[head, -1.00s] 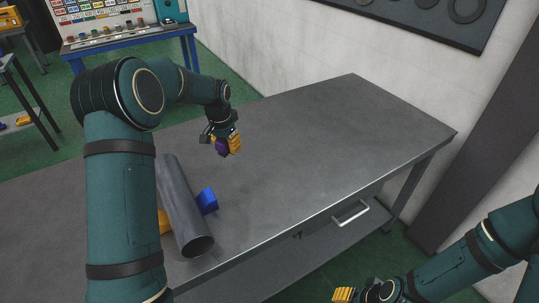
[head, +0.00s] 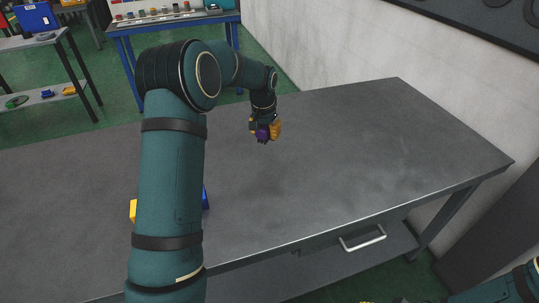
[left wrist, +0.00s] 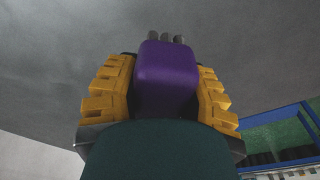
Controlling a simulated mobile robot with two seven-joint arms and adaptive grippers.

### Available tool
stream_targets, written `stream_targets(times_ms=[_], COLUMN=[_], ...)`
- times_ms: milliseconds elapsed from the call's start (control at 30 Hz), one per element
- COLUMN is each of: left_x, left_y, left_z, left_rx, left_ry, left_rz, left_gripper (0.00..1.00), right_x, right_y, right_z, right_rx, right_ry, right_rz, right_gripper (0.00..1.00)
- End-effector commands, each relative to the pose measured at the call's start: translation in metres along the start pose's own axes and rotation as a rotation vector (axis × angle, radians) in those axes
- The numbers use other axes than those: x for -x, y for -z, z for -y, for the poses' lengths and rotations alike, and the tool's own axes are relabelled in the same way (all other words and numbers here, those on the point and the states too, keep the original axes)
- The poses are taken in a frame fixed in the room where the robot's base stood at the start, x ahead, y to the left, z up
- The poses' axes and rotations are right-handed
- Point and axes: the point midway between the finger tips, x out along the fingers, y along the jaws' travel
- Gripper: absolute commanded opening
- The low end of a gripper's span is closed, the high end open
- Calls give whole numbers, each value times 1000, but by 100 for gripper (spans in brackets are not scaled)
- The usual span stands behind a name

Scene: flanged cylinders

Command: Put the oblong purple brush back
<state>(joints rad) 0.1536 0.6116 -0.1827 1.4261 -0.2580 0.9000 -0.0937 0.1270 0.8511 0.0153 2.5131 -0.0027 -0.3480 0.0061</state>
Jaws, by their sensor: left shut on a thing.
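The purple brush (head: 263,133) is held in my left gripper (head: 265,128) above the grey table, toward its far side. In the left wrist view the brush (left wrist: 167,77) is a purple block between the two yellow fingers, with several grey tips showing beyond it. The left gripper (left wrist: 160,95) is shut on it. Only a sliver of my right gripper (head: 367,301) shows at the bottom edge of the head view, so its fingers cannot be judged.
The grey table (head: 340,160) is largely bare on the right. A blue piece (head: 205,199) and a yellow piece (head: 133,210) peek out from behind my left arm. A drawer handle (head: 362,238) is on the front. A blue-framed workbench (head: 170,25) stands behind.

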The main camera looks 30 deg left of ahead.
Motion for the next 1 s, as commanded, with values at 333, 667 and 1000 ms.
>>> stream_targets(times_ms=[333, 667, 1000], left_x=[-44, -86, -89], left_y=[-6, -11, -11], left_z=[0, 0, 0], left_rx=[-1, -1, -1], left_ry=[0, 0, 0], left_rz=[3, 2, 1], left_gripper=[1, 1, 1], right_x=[-8, -16, -17], right_y=[1, 2, 2], right_z=[-3, -6, -6], right_rx=[1, 1, 1], right_ry=[0, 0, 0], right_rz=[-4, -8, -8], right_gripper=[47, 47, 47])
